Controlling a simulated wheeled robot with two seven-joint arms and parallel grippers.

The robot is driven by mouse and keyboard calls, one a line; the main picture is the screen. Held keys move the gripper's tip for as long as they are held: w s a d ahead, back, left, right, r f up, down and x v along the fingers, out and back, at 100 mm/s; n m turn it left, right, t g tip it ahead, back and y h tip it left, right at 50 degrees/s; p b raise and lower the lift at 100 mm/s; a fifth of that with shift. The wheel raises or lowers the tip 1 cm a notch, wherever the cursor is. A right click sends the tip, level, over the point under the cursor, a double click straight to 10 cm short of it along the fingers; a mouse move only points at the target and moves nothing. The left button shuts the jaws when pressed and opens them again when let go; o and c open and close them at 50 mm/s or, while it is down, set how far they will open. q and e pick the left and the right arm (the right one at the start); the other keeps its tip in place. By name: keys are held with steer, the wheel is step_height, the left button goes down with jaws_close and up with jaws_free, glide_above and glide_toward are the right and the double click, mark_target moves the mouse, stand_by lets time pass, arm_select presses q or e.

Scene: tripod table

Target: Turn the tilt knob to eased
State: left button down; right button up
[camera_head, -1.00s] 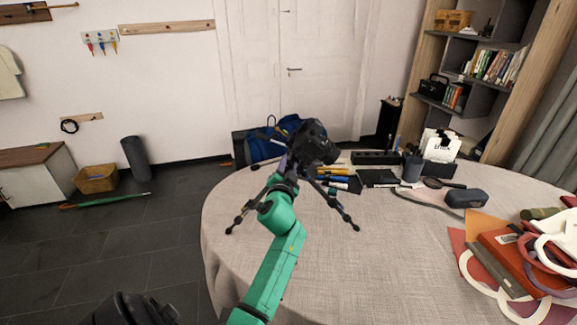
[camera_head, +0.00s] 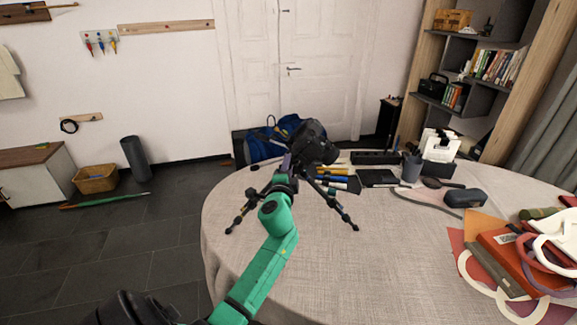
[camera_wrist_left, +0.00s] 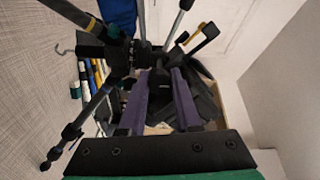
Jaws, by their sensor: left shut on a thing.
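A black tripod (camera_head: 345,215) stands on the round table with its legs spread. A dark camera (camera_head: 312,140) sits on its head. My left gripper (camera_head: 288,164) reaches the tripod head from the front left, just beside and below the camera. In the left wrist view, the two purple fingers of my left gripper (camera_wrist_left: 160,82) are closed around a small dark part at the head, which I take to be the tilt knob (camera_wrist_left: 158,76). The knob is mostly hidden by the fingers, and its setting cannot be read. My right gripper is not in view.
The cloth-covered table (camera_head: 390,270) is clear at its front middle. Pens, a black tray (camera_head: 376,157), a dark cup (camera_head: 411,168) and a dark case (camera_head: 465,198) lie behind and to the right. Colourful folders (camera_head: 510,255) fill the right edge. A blue backpack (camera_head: 265,148) stands behind the table.

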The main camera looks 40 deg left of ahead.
arm_select(q)
steer(key=shift+a+r, duration=0.1)
steer(key=shift+a, duration=0.05)
steer(key=c, duration=0.8)
jaws_free()
steer(key=shift+c, duration=0.2)
steer(key=shift+o, duration=1.2)
steer(key=b+v, duration=0.2)
steer(key=v, duration=1.2)
steer(key=shift+s, duration=0.25)
